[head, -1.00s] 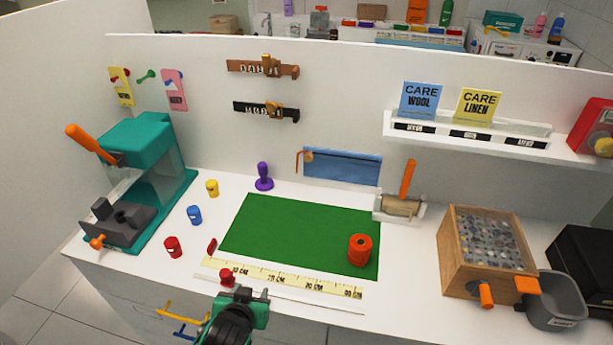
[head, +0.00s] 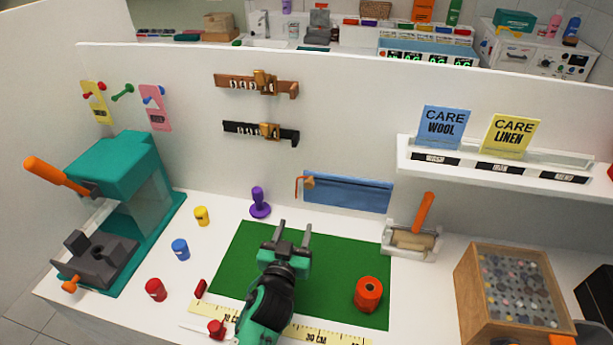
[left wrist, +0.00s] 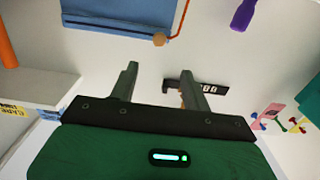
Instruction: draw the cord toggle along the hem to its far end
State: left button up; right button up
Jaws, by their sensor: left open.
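A blue fabric strip (head: 350,194) is fixed low on the back wall behind the green mat. A small tan cord toggle (head: 309,182) sits at its left end, with an orange cord (head: 297,188) hanging beside it. In the left wrist view, which looks turned over, the blue strip (left wrist: 118,18) is at the top and the toggle (left wrist: 159,40) is at its corner. My left gripper (head: 292,230) is open and empty over the far part of the mat, below and in front of the strip, apart from the toggle. Its fingers (left wrist: 158,78) show in the wrist view. My right gripper is not seen.
A purple-handled stamp (head: 260,203) stands left of the strip. A lint roller (head: 412,241) in a tray stands to its right. An orange spool (head: 368,294) is on the green mat (head: 237,268). A teal press (head: 125,165) stands at the left.

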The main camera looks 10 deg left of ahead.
pick_arm(q)
jog(key=p, duration=0.2)
send_near(309, 185)
jog(key=w+p, duration=0.1)
jog(key=w, duration=0.6)
jog(key=shift+w+f, duration=0.15)
jog(key=shift+w, duration=0.5)
jog(key=c, duration=1)
grip_shut()
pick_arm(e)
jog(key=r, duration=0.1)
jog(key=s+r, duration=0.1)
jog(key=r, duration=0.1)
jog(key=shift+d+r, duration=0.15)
